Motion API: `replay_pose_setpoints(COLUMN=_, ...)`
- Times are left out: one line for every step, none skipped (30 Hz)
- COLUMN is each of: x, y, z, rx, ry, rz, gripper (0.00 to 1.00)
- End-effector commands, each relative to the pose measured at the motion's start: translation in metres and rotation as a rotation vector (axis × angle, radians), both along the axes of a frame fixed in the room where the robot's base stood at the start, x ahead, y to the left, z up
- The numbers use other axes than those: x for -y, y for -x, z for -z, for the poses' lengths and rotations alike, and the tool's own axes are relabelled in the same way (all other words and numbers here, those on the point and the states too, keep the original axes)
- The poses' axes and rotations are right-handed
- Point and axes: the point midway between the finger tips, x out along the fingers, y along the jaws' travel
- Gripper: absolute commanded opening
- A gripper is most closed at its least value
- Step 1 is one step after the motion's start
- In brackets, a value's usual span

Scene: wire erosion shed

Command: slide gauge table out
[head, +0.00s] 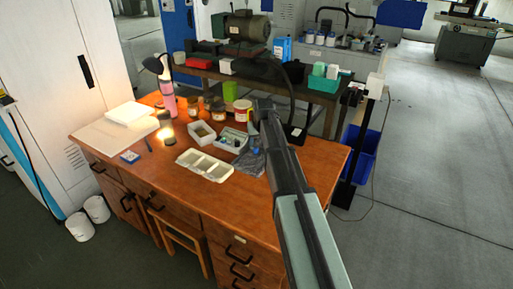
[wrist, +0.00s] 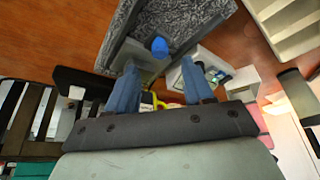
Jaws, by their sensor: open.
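The wooden desk (head: 258,196), with drawers and black handles, stands in the middle of the head view and has small items on its top. No label shows which thing is the gauge table; this desk is the main table in view. Its orange-brown top also shows in the wrist view (wrist: 255,64). My arm reaches over the desk's right part, and its far end hides what lies behind it. My gripper (wrist: 159,78) shows two blue fingers, open and apart, with nothing held between them. Beyond the fingers are a grey speckled slab (wrist: 190,14) and a small blue round piece (wrist: 159,46).
A dark bench (head: 318,97) stands behind. A blue bin (head: 357,150) is at right.

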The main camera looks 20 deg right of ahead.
Motion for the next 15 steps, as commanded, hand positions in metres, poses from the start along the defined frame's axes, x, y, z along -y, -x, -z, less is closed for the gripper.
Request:
replay_pose_setpoints(x=0.0, y=-0.005, z=0.008, rx=-0.001, ry=0.0, rz=0.0, gripper=0.52)
replay_pose_setpoints(x=0.0, y=-0.006, z=0.012, rx=0.0, ry=0.0, rz=0.0, gripper=0.52)
replay_pose_setpoints(x=0.0, y=-0.008, z=0.018, rx=-0.001, ry=0.0, rz=0.0, gripper=0.52)
replay_pose_setpoints(x=0.0, y=-0.01, z=0.022, rx=-0.002, ry=0.0, rz=0.0, gripper=0.52)
replay_pose_setpoints(x=0.0, y=-0.011, z=0.026, rx=-0.001, ry=0.0, rz=0.0, gripper=0.52)
replay_pose_setpoints(x=0.0, y=-0.013, z=0.03, rx=0.0, ry=0.0, rz=0.0, gripper=0.52)
replay_pose_setpoints(x=0.0, y=-0.015, z=0.033, rx=0.0, ry=0.0, rz=0.0, gripper=0.52)
replay_pose_setpoints(x=0.0, y=-0.016, z=0.036, rx=0.0, ry=0.0, rz=0.0, gripper=0.52)
replay_pose_setpoints(x=0.0, y=-0.017, z=0.04, rx=0.0, ry=0.0, rz=0.0, gripper=0.52)
replay_pose_setpoints(x=0.0, y=-0.018, z=0.042, rx=0.0, ry=0.0, rz=0.0, gripper=0.52)
replay_pose_setpoints(x=0.0, y=-0.019, z=0.044, rx=0.0, ry=0.0, rz=0.0, gripper=0.52)
replay_pose_setpoints(x=0.0, y=-0.02, z=0.047, rx=0.0, ry=0.0, rz=0.0, gripper=0.52)
replay_pose_setpoints(x=0.0, y=-0.02, z=0.048, rx=0.0, ry=0.0, rz=0.0, gripper=0.52)
replay_pose_setpoints(x=0.0, y=-0.021, z=0.049, rx=0.001, ry=0.0, rz=0.0, gripper=0.52)
replay_pose_setpoints(x=0.0, y=-0.021, z=0.05, rx=0.001, ry=0.0, rz=0.0, gripper=0.52)
